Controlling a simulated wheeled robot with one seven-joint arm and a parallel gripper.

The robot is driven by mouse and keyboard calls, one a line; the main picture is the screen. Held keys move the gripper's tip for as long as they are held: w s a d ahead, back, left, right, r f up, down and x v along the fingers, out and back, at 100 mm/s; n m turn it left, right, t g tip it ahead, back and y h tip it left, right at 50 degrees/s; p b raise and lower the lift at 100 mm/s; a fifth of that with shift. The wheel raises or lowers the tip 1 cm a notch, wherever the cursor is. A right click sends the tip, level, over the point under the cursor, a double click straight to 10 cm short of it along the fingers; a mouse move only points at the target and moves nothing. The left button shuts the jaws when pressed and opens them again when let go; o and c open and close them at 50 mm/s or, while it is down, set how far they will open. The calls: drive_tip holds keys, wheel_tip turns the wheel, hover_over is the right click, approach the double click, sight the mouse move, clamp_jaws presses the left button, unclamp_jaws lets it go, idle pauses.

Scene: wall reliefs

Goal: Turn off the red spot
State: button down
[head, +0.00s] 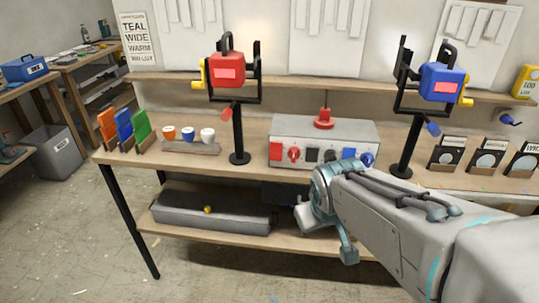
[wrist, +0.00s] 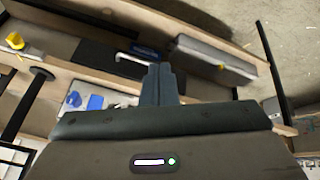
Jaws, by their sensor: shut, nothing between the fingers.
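The red spot (head: 226,73) is a red lamp in a black yoke on a black stand, left of centre on the bench. A grey control box (head: 340,130) sits on the bench right of the stand. It has a red knob (head: 293,153) at front left, a blue knob (head: 367,158) at front right and a red part on top. In the wrist view my gripper (wrist: 160,72) is shut and empty, near the blue knob (wrist: 74,98). In the head view my arm covers the box's lower right; my fingertips are hidden.
A blue spot (head: 441,82) stands at the right. Coloured panels (head: 124,127) and small cups (head: 189,135) are at the left of the bench (head: 160,155). A long grey case (head: 215,210) lies on the lower shelf.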

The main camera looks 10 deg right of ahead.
drive_tip(key=w+d+f+n+t+b, duration=0.1)
drive_tip(key=w+d+n+t+b, duration=0.15)
drive_tip(key=w, duration=0.35)
drive_tip(key=w+d+f+n+t+b, duration=0.1)
drive_tip(key=w+d+f+n+t, duration=0.1)
drive_tip(key=w+d+n+t, duration=0.3)
drive_tip(key=w+a+f+n+t+y+b, duration=0.2)
drive_tip(key=w+a+n+y+b, duration=0.3)
drive_tip(key=n+y, duration=0.4)
drive_tip(key=w+a+f+n, duration=0.1)
drive_tip(key=n, duration=0.3)
drive_tip(key=shift+w+f+b, duration=0.2)
drive_tip(key=shift+w+b, duration=0.15)
approach(272, 161)
drive_tip(key=a, duration=0.4)
drive_tip(key=shift+w+d+f+p, duration=0.1)
drive_tip(key=shift+w+d+p, duration=0.15)
drive_tip(key=shift+w, duration=0.6)
drive_tip(key=shift+w+d+f+p, duration=0.1)
drive_tip(key=shift+w+d+p, duration=0.1)
drive_tip(key=shift+w, duration=0.65)
drive_tip(key=shift+w+d+f+p, duration=0.15)
drive_tip(key=shift+w+d+p, duration=0.1)
drive_tip(key=shift+w, duration=0.6)
